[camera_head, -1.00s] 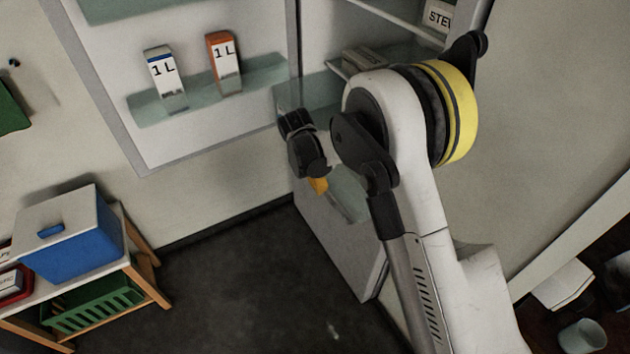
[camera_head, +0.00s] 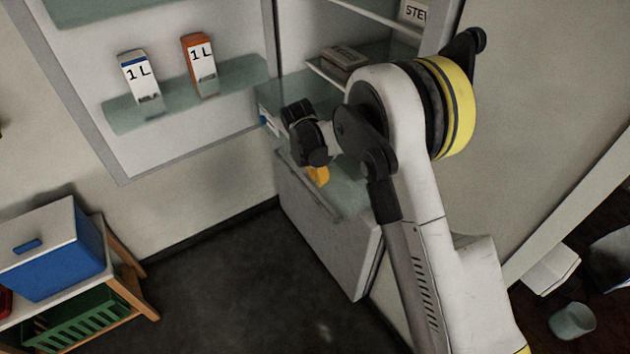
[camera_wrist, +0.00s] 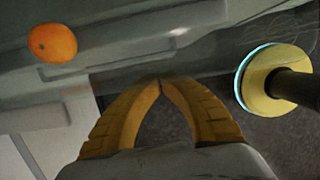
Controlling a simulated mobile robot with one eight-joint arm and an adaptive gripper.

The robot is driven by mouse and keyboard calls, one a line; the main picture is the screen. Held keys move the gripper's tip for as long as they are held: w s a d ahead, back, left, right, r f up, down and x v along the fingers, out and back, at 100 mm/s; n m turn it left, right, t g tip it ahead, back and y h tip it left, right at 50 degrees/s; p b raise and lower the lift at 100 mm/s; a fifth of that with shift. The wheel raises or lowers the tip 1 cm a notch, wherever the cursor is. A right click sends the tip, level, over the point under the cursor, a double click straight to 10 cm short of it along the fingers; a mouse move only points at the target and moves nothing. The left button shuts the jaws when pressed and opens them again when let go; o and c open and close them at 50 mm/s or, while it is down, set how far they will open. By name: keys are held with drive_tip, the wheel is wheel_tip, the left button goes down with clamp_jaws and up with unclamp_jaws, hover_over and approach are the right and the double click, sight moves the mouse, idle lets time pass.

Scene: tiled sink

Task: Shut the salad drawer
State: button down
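The salad drawer (camera_head: 346,199) is a pale, see-through bin low in the open fridge, jutting out over the white lower front. Much of it is hidden behind my arm. In the wrist view, its greyish wall (camera_wrist: 130,47) runs across the upper part, and an orange (camera_wrist: 52,43) shows at upper left. My gripper (camera_head: 317,175) is at the drawer, with its yellow fingers pointing down. In the wrist view, the fingertips (camera_wrist: 161,84) meet with nothing between them, close to the drawer's edge. I cannot tell whether they touch it.
The fridge door (camera_head: 200,130) stands open at left, with two cartons (camera_head: 140,80) (camera_head: 199,65) on its shelf. A box (camera_head: 344,60) lies on a fridge shelf above my gripper. A wooden stand with a blue box (camera_head: 55,250) is at lower left. Dark floor (camera_head: 240,300) in front is clear.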

drive_tip(key=w+d, duration=0.3)
drive_tip(key=d, duration=0.2)
drive_tip(key=w+d, duration=0.4)
drive_tip(key=d, duration=0.1)
drive_tip(key=w+d+p, duration=0.1)
drive_tip(key=w+d, duration=0.3)
drive_tip(key=d, duration=0.2)
drive_tip(key=shift+d, duration=0.1)
drive_tip(key=shift+s, duration=0.1)
